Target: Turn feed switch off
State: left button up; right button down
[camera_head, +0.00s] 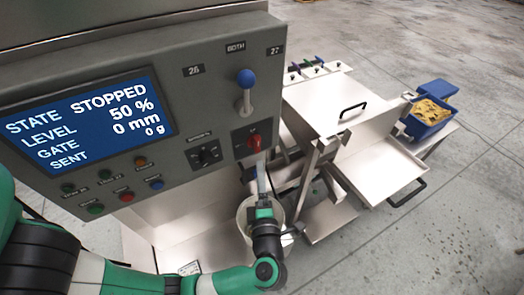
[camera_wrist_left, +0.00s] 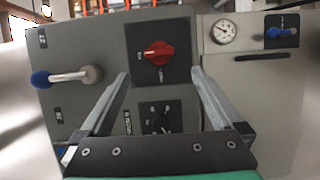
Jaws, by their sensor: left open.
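A red rotary switch (camera_head: 254,142) sits on a dark square plate at the right of the grey control panel (camera_head: 228,110). I take it to be the feed switch; its small label is unreadable. In the left wrist view the red switch (camera_wrist_left: 158,53) is near the top middle, its grip lying roughly crosswise. My left gripper (camera_head: 261,158) is just in front of and below it. In the wrist view the gripper (camera_wrist_left: 160,73) is open and empty, its fingers on either side of the switch with gaps. I cannot tell the remaining distance. My right gripper is not in view.
A black rotary knob (camera_head: 206,154) is left of the red switch, and a blue-tipped lever (camera_head: 246,88) stands above it. The screen (camera_head: 85,118) reads STOPPED, 50 %, 0 mm, 0 g. Several push buttons sit below it. A white bucket (camera_head: 245,218) is under my gripper.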

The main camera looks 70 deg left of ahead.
aim_at(258, 148)
pick_arm(q)
jog(key=x, duration=1.1)
jog(key=shift+p, duration=0.3)
jog(key=c, duration=1.3)
